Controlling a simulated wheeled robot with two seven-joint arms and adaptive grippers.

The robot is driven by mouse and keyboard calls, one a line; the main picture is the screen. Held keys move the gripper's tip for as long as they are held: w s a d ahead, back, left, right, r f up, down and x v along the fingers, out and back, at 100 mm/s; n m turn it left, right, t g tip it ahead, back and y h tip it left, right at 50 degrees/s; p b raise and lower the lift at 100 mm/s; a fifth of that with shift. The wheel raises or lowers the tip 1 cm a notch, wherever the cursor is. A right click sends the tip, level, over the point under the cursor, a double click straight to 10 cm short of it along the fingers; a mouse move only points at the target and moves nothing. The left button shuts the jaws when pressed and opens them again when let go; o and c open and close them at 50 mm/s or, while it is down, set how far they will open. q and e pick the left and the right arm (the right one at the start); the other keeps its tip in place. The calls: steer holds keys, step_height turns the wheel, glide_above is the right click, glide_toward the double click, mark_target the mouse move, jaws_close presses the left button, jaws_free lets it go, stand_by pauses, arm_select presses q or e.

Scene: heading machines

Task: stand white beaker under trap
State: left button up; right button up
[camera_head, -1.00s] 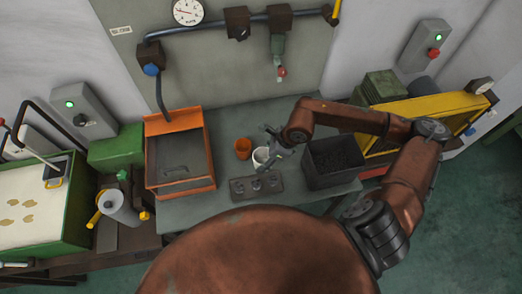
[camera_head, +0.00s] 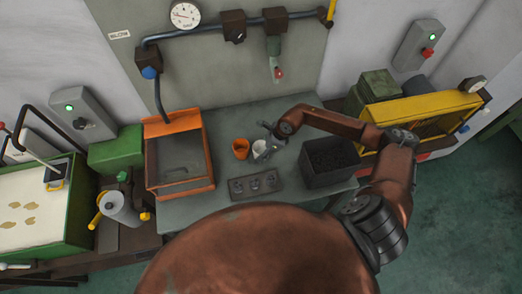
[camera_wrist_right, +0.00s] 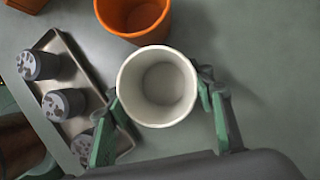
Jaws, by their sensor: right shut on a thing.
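The white beaker (camera_head: 260,148) is upright over the grey table, just right of an orange beaker (camera_head: 240,148). My right gripper (camera_head: 268,144) is shut on it; in the right wrist view the white beaker (camera_wrist_right: 157,86) is empty and sits between the two green-grey fingers (camera_wrist_right: 160,108). I cannot tell whether its base touches the table. What looks like the trap (camera_head: 276,58), a green fitting with a red tip, hangs from the pipe on the back panel, above and behind the beaker. My left gripper is not in view.
A tray with several small grey pots (camera_head: 255,185) lies in front of the beakers. A dark bin (camera_head: 329,163) stands to the right and an orange-framed box (camera_head: 180,165) to the left. The table behind the beakers, below the trap, is clear.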

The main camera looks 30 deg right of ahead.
steer(key=shift+f, duration=0.15)
steer(key=o, duration=1.1)
steer(key=shift+o, duration=0.2)
